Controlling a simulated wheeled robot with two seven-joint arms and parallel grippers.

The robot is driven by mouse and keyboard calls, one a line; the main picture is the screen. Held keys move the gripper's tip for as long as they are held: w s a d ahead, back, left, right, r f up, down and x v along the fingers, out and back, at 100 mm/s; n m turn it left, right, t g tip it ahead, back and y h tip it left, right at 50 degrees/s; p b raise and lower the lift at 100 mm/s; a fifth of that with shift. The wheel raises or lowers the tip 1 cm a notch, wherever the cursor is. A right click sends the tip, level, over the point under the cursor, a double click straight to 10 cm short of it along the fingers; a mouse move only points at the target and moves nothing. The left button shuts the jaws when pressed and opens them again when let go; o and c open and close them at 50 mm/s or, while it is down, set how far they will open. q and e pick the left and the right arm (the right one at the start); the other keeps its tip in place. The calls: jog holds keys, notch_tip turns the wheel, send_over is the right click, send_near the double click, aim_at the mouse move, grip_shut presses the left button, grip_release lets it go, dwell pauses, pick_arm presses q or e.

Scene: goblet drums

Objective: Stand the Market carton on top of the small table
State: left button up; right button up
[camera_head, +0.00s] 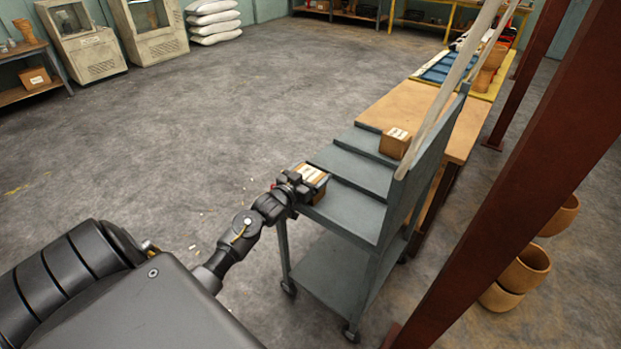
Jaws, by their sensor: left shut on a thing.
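My left gripper (297,184) is shut on a small brown carton (313,175) with a pale top label, at the near left corner of the grey stepped cart (345,203). The label is too small to read, and the gripper hides part of the carton. I cannot tell whether the carton touches the cart. A second brown carton (396,147) with a white label stands on the cart's far part, by its upright side panel. A low wooden-topped table (398,103) stands just behind the cart. My right gripper is not in view.
A dark red post (525,165) rises at the right, beside the cart. Drum shells (525,268) stand on the floor beyond it. A blue tray (447,68) lies on a yellow surface further back. The floor left of the cart is open.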

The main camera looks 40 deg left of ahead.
pick_arm(q)
notch_tip(320, 180, up, 3)
jog(key=shift+r, duration=0.1)
jog(key=a+r, duration=0.1)
jog(key=s+a+r, duration=0.1)
jog(key=a+r, duration=0.2)
jog(key=r, duration=0.1)
jog(key=shift+s+a+r, duration=0.15)
jog(key=shift+s, duration=0.1)
jog(key=s+a+r+b, duration=0.1)
jog(key=s+a+r, duration=0.2)
jog(key=a, duration=0.6)
jog(key=shift+s+r, duration=0.25)
jog(key=shift+r, duration=0.55)
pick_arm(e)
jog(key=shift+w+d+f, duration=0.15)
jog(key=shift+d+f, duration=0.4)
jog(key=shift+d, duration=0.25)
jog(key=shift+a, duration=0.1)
